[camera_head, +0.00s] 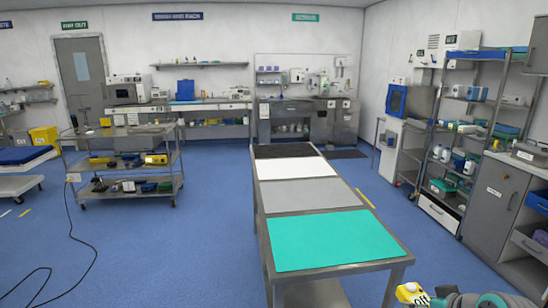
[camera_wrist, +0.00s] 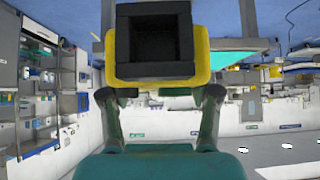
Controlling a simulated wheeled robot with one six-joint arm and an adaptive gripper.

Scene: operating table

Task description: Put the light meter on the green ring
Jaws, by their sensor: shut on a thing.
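My gripper (camera_wrist: 160,92) is shut on a yellow device with a black square opening, which looks like the light meter (camera_wrist: 203,62). In the wrist view the meter fills the top middle, with one finger on each side below it. In the head view the yellow meter (camera_head: 410,292) shows at the bottom right, beside the near right corner of the operating table (camera_head: 338,268), and my gripper (camera_head: 428,299) is partly cut off by the frame edge. I cannot make out a green ring in either view.
The table top has a teal mat (camera_head: 325,240), then grey (camera_head: 305,193), white (camera_head: 292,168) and black (camera_head: 284,151) sections, all bare. A loaded cart (camera_head: 120,160) stands at left with a cable on the floor. Shelves (camera_head: 465,125) and cabinets (camera_head: 500,205) line the right.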

